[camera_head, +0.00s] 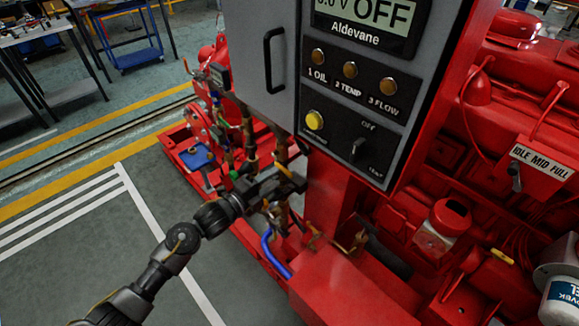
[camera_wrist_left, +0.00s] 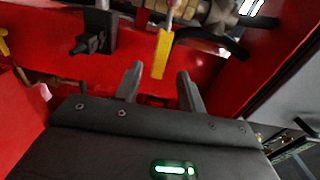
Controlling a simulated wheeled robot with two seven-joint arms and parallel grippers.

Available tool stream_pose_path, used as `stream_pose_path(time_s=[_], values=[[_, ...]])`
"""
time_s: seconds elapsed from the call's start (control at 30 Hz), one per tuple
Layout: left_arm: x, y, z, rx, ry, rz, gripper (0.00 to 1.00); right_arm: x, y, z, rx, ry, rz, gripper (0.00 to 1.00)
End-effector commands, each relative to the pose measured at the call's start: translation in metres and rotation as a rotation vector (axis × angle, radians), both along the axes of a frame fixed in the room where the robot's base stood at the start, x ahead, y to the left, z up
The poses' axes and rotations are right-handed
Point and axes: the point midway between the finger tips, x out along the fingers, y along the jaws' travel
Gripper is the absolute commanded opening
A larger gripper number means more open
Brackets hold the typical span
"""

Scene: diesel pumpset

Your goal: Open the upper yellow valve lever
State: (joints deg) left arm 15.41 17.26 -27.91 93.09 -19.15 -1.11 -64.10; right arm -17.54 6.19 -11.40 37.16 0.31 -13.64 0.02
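A yellow valve lever (camera_wrist_left: 161,55) hangs down from a brass and metal valve (camera_wrist_left: 205,12) at the top of the left wrist view. My left gripper (camera_wrist_left: 160,71) is open, with one finger on each side of the lever's lower end. Gaps show between lever and fingers in that view; whether either finger touches it, I cannot tell. In the head view my left gripper (camera_head: 287,182) is at the pipework below the grey control box, and a small yellow-orange piece (camera_head: 284,171) shows beside its fingers. Most of the valve is hidden there. My right gripper is not in view.
The grey control box (camera_head: 258,60) and its black panel (camera_head: 352,112) overhang the pipework. A red engine (camera_head: 480,180) fills the right side. A blue hose (camera_head: 272,255) and several fittings lie below my gripper. A black fitting (camera_wrist_left: 95,35) is left of the lever.

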Motion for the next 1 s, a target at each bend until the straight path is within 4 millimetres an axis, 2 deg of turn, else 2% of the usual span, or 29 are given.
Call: stream_pose_path(time_s=[0.2,0.4,0.8,0.83,1.0], values=[[0.030,-0.030,0.001,-0.002,0.002,0.001,0.40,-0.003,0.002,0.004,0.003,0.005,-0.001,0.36],[0.048,-0.047,0.001,-0.002,0.001,0.001,0.40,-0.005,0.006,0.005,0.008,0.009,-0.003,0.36],[0.054,-0.053,0.000,-0.001,0.001,0.001,0.40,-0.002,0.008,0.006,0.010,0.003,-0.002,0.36],[0.053,-0.053,0.000,-0.001,0.001,0.001,0.39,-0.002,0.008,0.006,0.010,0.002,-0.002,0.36],[0.053,-0.053,0.000,-0.001,0.001,0.002,0.16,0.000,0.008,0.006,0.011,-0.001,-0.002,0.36]])
